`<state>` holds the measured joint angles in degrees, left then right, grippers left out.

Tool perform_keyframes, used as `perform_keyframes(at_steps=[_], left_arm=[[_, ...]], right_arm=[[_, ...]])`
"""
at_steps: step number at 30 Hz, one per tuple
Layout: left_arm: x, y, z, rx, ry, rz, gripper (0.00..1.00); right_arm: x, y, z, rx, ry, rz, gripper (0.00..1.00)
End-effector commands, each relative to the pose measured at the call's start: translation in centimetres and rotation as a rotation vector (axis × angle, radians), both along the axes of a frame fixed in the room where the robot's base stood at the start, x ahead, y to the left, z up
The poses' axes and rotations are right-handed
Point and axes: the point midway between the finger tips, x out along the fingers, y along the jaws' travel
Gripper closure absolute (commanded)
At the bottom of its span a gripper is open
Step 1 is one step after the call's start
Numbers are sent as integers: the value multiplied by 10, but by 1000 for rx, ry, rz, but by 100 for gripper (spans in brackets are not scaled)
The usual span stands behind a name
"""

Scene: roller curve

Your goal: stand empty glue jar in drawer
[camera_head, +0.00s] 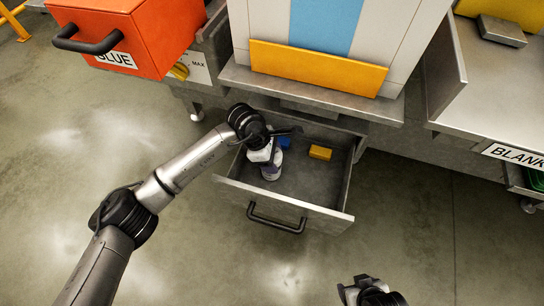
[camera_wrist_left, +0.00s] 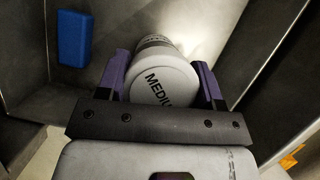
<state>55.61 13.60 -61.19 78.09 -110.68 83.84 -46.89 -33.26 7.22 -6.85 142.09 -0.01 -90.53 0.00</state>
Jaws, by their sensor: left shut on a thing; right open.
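The glue jar (camera_head: 270,171) is pale with a dark label and looks about upright inside the open drawer (camera_head: 230,190). In the left wrist view its light grey lid (camera_wrist_left: 163,86) carries dark letters, partly hidden, reading "MEDIU". My left gripper (camera_head: 271,157) is shut on the jar, with a purple finger on each side near the lid. I cannot tell whether the jar's base touches the drawer floor. My right gripper (camera_head: 362,290) is open and empty at the bottom of the head view, away from the drawer.
A blue block (camera_head: 284,143), also in the left wrist view (camera_wrist_left: 75,38), and a yellow block (camera_head: 320,153) lie in the drawer. Its right front floor is clear. An orange box (camera_head: 135,40) with a handle is upper left. A metal bench (camera_head: 500,85) stands right.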

Motion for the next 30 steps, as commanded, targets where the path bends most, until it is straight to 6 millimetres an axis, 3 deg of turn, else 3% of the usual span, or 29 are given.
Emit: perform_keyframes(at_steps=[9,17,23,25,30], left_arm=[[0,0,-1,0,0,1,14],[0,0,1,0,0,0,14],[2,8,24,1,-4,2,14],[3,13,37,1,-3,1,14],[9,52,34,4,2,4,14]], right_arm=[[0,2,-1,8,0,-6,29],[0,3,1,11,0,-6,29],[0,3,14,9,0,-5,29],[0,2,21,8,0,-5,29],[0,1,36,2,-1,0,29]])
